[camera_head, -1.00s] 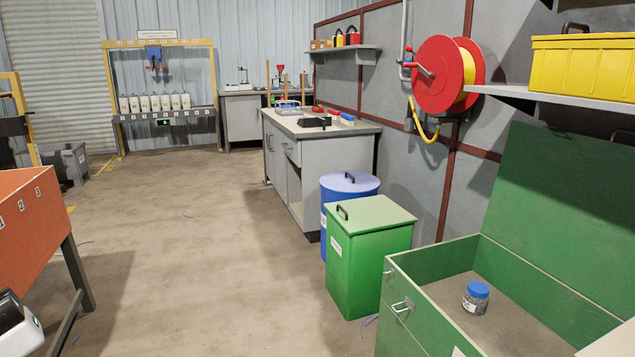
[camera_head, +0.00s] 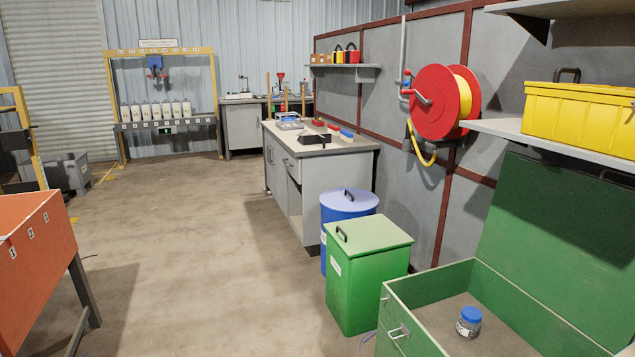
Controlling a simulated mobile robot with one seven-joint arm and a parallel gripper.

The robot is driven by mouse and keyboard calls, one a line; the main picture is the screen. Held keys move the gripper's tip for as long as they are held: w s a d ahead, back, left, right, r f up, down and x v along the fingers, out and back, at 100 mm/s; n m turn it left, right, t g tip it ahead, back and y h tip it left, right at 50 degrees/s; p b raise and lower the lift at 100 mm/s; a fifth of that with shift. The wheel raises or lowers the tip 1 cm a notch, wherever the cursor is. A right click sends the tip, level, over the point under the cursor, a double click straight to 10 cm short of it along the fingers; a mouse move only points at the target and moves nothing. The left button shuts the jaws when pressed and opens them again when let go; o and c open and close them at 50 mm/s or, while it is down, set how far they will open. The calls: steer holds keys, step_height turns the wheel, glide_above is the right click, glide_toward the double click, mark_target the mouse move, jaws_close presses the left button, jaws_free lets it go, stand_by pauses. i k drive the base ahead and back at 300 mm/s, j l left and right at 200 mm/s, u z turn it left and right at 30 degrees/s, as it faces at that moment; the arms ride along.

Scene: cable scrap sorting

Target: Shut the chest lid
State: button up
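The green chest (camera_head: 432,280) stands at the lower right, cut off by the picture's bottom and right edges. Its lid (camera_head: 556,235) is open, tilted up and back toward the wall. A jar with a blue cap (camera_head: 469,322) stands upright inside on the chest's floor. A pale handle (camera_head: 398,331) is on the chest's front side. My gripper is not in view.
A green bin (camera_head: 367,275) with a lid and a blue drum (camera_head: 348,203) stand just beyond the chest. A shelf with a yellow case (camera_head: 580,117) overhangs the lid. An orange bin (camera_head: 35,260) stands at left. The floor between is clear.

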mark_target(565, 237)
steer(key=z, duration=1.05)
steer(key=i+j+z, duration=0.2)
steer(key=j+z, duration=0.15)
steer(key=i+j+z, duration=0.1)
steer(key=j+z, duration=0.3)
steer(key=i+j+z, duration=0.15)
steer(key=j, duration=0.35)
steer(key=j+z, duration=0.15)
steer(key=j, duration=0.35)
steer(key=i+j, duration=0.1)
steer(key=j, duration=0.6)
steer(key=i+j+z, duration=0.15)
steer(key=j, duration=1.25)
steer(key=i+z, duration=0.05)
